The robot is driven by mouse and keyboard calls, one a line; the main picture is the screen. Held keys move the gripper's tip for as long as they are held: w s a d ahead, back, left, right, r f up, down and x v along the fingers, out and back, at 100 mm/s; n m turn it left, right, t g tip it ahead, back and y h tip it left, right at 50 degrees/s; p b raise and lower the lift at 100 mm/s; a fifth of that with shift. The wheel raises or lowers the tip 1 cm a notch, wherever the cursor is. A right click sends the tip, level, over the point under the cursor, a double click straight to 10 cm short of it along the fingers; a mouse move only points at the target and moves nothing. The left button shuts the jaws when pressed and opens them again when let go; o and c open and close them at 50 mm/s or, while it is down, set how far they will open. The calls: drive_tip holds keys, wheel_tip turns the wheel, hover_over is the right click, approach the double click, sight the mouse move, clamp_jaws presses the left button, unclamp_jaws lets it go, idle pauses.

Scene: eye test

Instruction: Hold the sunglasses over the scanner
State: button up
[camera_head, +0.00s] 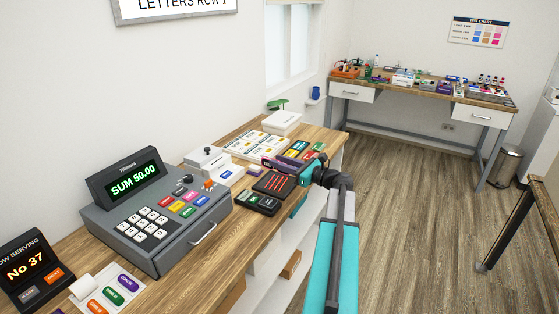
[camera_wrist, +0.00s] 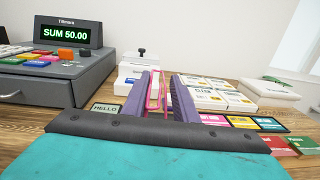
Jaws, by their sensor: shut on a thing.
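The sunglasses, a thin pink frame (camera_wrist: 155,91), stand between my gripper's two purple-grey fingers (camera_wrist: 163,82) in the wrist view. My gripper (camera_head: 272,164) is shut on them; the fingers hide much of the frame. In the head view the sunglasses are too small and covered to make out well. The scanner, a black plate with red lines (camera_head: 273,185), lies on the wooden counter just below my gripper in the head view. I cannot tell the exact height between them. The scanner is hidden in the wrist view.
A grey cash register (camera_head: 157,222) reading SUM 50.00 stands to the left. A small terminal (camera_head: 258,203) lies in front of the scanner. A white scale-like box (camera_head: 208,160), a board of white keys (camera_head: 258,146) and coloured cards (camera_head: 297,149) crowd the counter behind.

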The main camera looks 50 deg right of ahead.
drive_tip(key=s+a+r+p, duration=0.2)
drive_tip(key=s+a, duration=0.5)
drive_tip(key=s, duration=0.1)
drive_tip(key=shift+s+a+r, duration=0.15)
drive_tip(key=shift+s, duration=0.25)
idle(0.8)
